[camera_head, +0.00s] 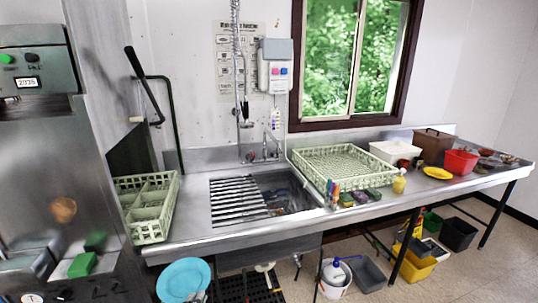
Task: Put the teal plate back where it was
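The teal plate (183,280) is at the bottom of the view, left of the middle, in front of the counter and lower than its front edge. Its round face is turned up toward the camera. My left gripper (198,297) shows only as a small dark part at the plate's lower edge. It appears shut on the plate's rim, with most of it hidden by the plate and the picture's edge. My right gripper is out of view.
The steel counter (190,232) carries a small green rack (150,226), a slatted sink (238,199), a large green rack (341,166) and a red tub (461,162). A steel machine (62,160) stands at the left.

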